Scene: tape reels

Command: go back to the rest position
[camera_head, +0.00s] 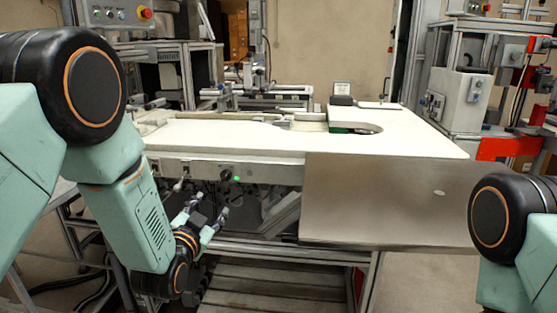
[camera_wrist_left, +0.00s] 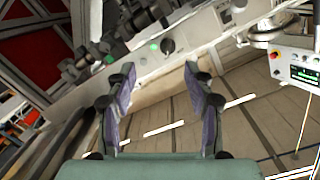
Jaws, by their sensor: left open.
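My left gripper (camera_head: 207,213) is in front of the workbench, below the level of its white top. In the left wrist view, the same gripper (camera_wrist_left: 158,100) has its two fingers spread apart with nothing between them. My left arm comes in from the left and reaches down toward the bench front. My right arm shows only as a link and joint at the right edge, and its gripper is out of view. No tape reel can be made out in either view.
The white workbench top (camera_head: 235,137) spans the middle, with a metal front panel (camera_head: 385,200) at right. Its control strip carries a green light (camera_head: 236,178). A slatted wooden pallet (camera_head: 265,290) lies underneath. Machines with red parts (camera_head: 505,148) stand at right. Open floor shows at lower right.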

